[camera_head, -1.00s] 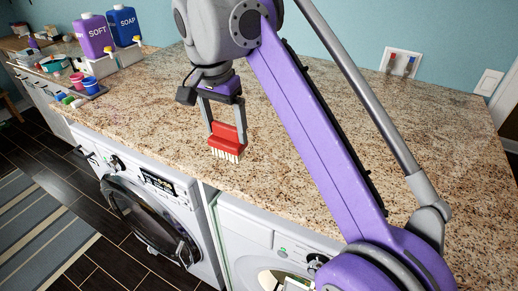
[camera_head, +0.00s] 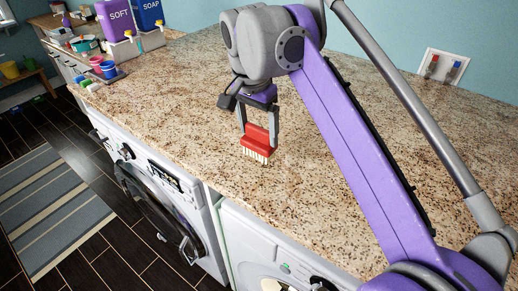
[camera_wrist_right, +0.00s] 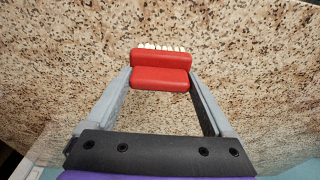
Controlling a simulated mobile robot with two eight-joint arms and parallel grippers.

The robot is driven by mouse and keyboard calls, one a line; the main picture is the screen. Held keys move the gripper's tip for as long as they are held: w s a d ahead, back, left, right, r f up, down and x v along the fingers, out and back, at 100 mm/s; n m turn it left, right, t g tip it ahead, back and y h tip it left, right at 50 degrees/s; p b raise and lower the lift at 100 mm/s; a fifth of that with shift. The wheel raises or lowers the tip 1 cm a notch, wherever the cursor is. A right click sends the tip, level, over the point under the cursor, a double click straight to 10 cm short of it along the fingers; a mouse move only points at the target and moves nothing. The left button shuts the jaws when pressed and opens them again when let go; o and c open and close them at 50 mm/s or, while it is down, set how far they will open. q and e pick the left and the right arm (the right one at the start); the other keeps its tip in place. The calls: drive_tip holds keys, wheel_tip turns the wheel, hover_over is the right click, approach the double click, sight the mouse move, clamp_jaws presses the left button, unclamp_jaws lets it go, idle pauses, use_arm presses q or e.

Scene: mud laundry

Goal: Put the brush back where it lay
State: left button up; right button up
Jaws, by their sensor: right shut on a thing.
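The brush (camera_head: 257,139) has a red body and pale bristles. My right gripper (camera_head: 260,128) is shut on it, with one finger on each side of the red body. The bristles point down toward the granite counter (camera_head: 330,215); I cannot tell whether they touch it. In the right wrist view the brush (camera_wrist_right: 160,70) sits between the fingertips of my right gripper (camera_wrist_right: 160,80), its bristles showing at the far side. My left gripper is not in view.
Purple SOFT (camera_head: 117,20) and blue SOAP (camera_head: 148,13) bottles stand at the back left, near small red and blue cups (camera_head: 106,69). Front-loading washers (camera_head: 165,195) stand under the counter's front edge. The counter around the brush is clear.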

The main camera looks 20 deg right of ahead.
sight(258, 140)
wheel_tip(258, 140, down, 5)
drive_tip(key=shift+w+r, duration=0.1)
drive_tip(key=shift+r, duration=0.1)
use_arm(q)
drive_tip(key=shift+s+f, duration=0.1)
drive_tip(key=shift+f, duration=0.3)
use_arm(e)
drive_tip(key=o, duration=1.2)
use_arm(q)
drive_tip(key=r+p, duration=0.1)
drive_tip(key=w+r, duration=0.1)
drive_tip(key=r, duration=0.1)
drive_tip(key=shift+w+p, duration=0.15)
drive_tip(key=shift+p, duration=0.2)
use_arm(e)
drive_tip(key=r, duration=0.8)
drive_tip(key=a+r, duration=0.1)
drive_tip(key=r, duration=0.3)
drive_tip(key=shift+s+a, duration=0.1)
drive_tip(key=shift+s, duration=0.25)
